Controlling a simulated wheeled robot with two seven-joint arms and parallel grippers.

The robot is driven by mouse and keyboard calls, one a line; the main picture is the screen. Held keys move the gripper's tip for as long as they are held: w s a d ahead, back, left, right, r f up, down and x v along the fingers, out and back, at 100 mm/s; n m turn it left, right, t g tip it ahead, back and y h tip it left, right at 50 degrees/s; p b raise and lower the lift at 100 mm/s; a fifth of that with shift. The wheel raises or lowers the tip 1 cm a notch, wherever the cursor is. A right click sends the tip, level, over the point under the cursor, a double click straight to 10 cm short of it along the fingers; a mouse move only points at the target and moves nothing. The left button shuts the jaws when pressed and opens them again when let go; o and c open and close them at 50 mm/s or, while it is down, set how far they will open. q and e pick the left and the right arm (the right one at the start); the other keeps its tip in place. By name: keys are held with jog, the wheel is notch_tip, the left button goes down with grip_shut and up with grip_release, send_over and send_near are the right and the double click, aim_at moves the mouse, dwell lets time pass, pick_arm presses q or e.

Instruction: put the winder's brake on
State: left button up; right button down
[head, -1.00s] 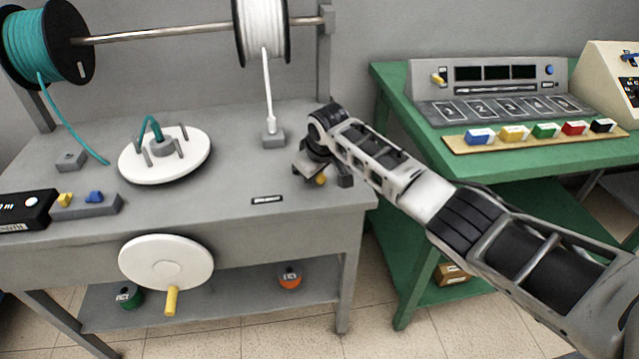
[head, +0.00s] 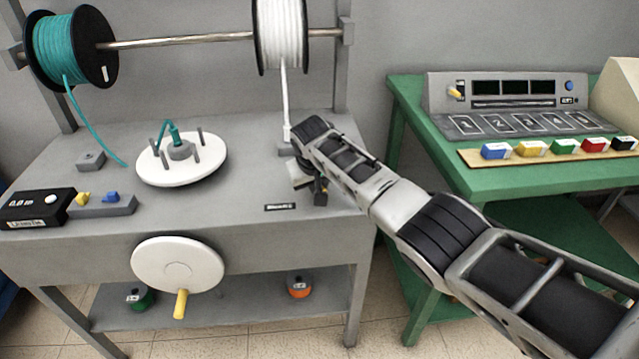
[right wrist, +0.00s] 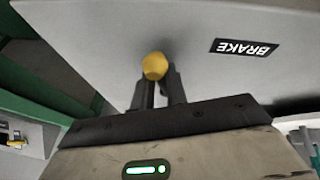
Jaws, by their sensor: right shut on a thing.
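The brake lever's yellow knob (right wrist: 154,66) shows in the right wrist view, between the fingertips of my right gripper (right wrist: 160,75), which is shut on it. The lever below the knob is hidden. The BRAKE label (right wrist: 246,48) lies on the grey bench top beside it. In the head view my right gripper (head: 317,190) is low over the right part of the winder bench (head: 240,185), just right of the label (head: 280,207), and the arm hides the knob. My left gripper is out of view.
The winding disc (head: 205,165) with pegs and a teal wire stands left on the bench. The crank wheel (head: 165,262) is on the front. A white spool (head: 281,35) hangs above. A green table (head: 535,178) with a console stands right.

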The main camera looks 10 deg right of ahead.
jog(key=shift+s+f, duration=0.1)
jog(key=shift+f, duration=0.05)
jog(key=c, duration=1.4)
grip_release()
jog(key=shift+a+r, duration=0.1)
jog(key=shift+r, duration=0.2)
jog(key=p+v, duration=0.2)
jog(key=v, duration=1.3)
jog(key=shift+s+r, duration=0.15)
jog(key=shift+r, duration=0.1)
